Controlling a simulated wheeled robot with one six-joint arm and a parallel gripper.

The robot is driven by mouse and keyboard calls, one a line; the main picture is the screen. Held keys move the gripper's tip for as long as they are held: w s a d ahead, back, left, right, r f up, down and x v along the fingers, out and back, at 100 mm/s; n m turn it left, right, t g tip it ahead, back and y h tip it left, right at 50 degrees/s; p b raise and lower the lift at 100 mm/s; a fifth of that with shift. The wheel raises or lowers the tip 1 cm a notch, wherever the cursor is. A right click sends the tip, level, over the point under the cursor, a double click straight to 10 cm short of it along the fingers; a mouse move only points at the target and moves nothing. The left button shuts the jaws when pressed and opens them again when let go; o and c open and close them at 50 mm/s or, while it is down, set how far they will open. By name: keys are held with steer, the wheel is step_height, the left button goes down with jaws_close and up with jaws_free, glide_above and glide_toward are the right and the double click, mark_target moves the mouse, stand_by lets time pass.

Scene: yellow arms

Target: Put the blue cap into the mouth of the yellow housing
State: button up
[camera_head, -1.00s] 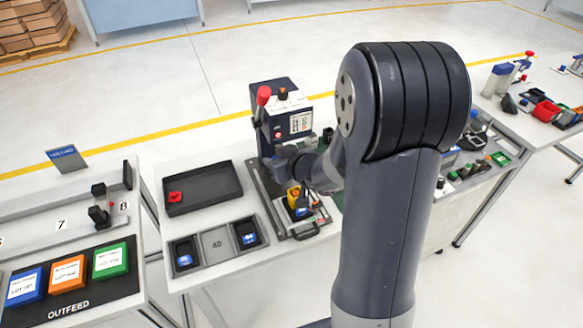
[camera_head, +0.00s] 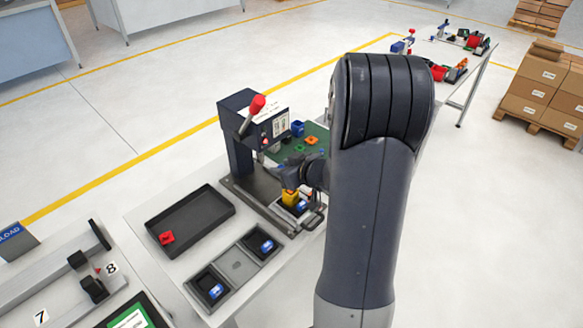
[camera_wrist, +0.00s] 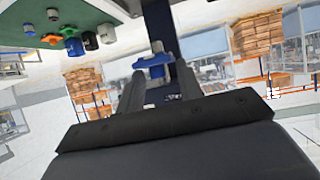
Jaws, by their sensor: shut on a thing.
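My gripper (camera_wrist: 157,78) is shut on the blue cap (camera_wrist: 154,62), which shows between the fingertips in the wrist view. The yellow housing (camera_head: 290,197) stands on the bench at the foot of the dark press, in the head view. My gripper (camera_head: 289,182) is just above or beside the housing there; I cannot tell whether the cap touches it. The housing's mouth is hidden by my gripper, and the held cap is not clear in the head view.
The press (camera_head: 237,150) with a red-knobbed lever stands close behind my gripper. A black tray (camera_head: 190,222) with a red part lies left. A divided holder (camera_head: 237,265) with blue-labelled items is in front. A green mat (camera_head: 318,135) bears several small parts.

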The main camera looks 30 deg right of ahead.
steer(key=d, duration=0.1)
steer(key=s+d, duration=0.1)
steer(key=shift+d+f, duration=0.3)
step_height(320, 180, down, 5)
steer(key=b, duration=0.5)
steer(key=shift+b, duration=0.4)
steer(key=shift+a+f+b, duration=0.1)
steer(key=shift+f+b, duration=0.4)
steer(key=shift+f, duration=0.45)
steer(key=shift+f, duration=0.2)
steer(key=o, duration=1)
steer(key=shift+r, duration=0.1)
steer(key=p+v, duration=0.1)
steer(key=v, duration=0.9)
steer(key=shift+s+r, duration=0.15)
steer(key=shift+s, duration=0.15)
steer(key=shift+w, duration=0.1)
